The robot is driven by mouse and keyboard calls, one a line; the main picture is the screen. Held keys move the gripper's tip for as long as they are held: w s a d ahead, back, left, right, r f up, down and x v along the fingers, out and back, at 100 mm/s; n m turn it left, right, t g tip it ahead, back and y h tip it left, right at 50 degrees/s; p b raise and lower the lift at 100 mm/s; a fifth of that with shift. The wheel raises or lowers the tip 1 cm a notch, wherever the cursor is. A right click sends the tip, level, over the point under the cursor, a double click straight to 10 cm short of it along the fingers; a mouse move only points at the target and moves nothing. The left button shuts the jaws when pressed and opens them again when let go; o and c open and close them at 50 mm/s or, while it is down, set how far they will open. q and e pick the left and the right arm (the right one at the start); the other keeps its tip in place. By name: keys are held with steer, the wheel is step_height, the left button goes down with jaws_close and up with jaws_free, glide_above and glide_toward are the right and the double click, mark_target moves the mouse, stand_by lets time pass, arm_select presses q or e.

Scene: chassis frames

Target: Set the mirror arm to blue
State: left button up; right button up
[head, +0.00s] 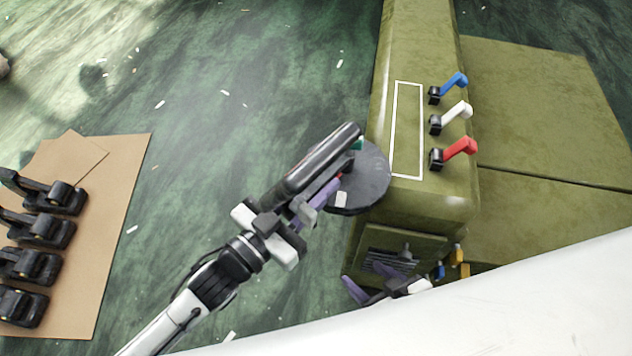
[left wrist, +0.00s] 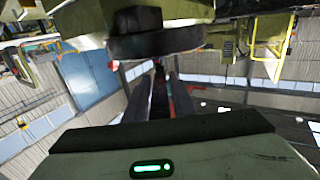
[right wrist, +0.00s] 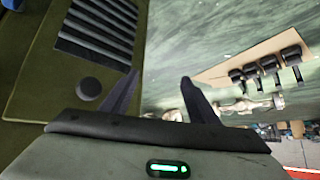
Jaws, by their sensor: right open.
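A black round disc (head: 362,182), possibly the mirror head, stands at the left side of the olive chassis (head: 420,50); in the left wrist view a dark disc (left wrist: 155,42) hangs just above the fingers. My left gripper (head: 322,193) is beside and partly over it. Its fingers (left wrist: 162,80) are close together; I cannot tell whether they hold anything. The mirror arm's stem is not clearly visible. My right gripper (head: 363,275) is open and empty in front of the chassis's vented panel (right wrist: 75,80). Blue (head: 455,82), white (head: 458,112) and red (head: 460,148) levers stand on top.
A white-outlined rectangle (head: 394,120) marks the chassis top. Small blue (head: 438,271) and yellow (head: 456,255) parts sit near its front. Several black clamp-like parts (head: 45,195) lie on brown board (head: 115,180) at left. The green floor between is mostly clear.

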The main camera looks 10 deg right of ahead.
mark_target(285, 217)
arm_select(q)
steer(key=shift+o, duration=0.9)
steer(key=shift+s+a+f, duration=0.1)
steer(key=shift+a, duration=0.1)
steer(key=v, duration=1)
steer(key=shift+b, duration=0.3)
